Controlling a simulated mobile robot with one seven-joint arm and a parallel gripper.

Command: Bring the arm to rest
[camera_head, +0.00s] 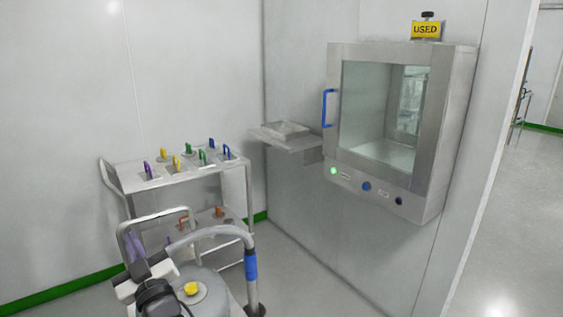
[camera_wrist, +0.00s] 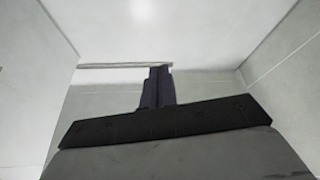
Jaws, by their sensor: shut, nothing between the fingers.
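My gripper (camera_wrist: 157,72) shows in the wrist view as two dark fingers close together beyond a black crossbar. It is shut and holds nothing. Pale panels and a bright white surface with a glare spot lie beyond the fingers, and nothing touches them. In the head view, white and black parts at the lower left look like my arm, folded low; I cannot make out the fingers there.
A steel trolley (camera_head: 181,177) with colored-handled items stands at the left wall. A metal vessel (camera_head: 213,279) with a yellow cap is in front of it. A wall shelf (camera_head: 300,143) and a glazed pass box (camera_head: 437,180) bearing a yellow USED sign (camera_head: 425,30) are on the right. Floor at right is clear.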

